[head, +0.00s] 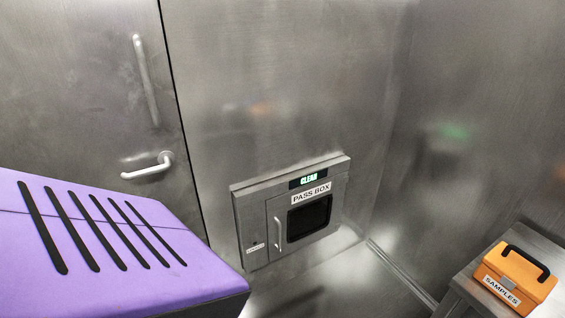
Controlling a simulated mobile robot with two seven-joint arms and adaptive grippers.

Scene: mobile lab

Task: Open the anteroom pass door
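The pass box (291,209) is a grey metal unit on the wall, right of the middle, with a "PASS BOX" label and a lit green "CLEAR" display (309,179). Its small door (278,210) has a dark window (309,218) and looks shut. A pale upright bar handle (278,233) is on the door's left side. Neither of my grippers is in view.
A large purple slotted housing (110,250) fills the lower left, close to the camera. A tall metal door (90,80) with a lever handle (150,167) is behind it. An orange samples case (508,275) sits on a grey table (537,243) at right.

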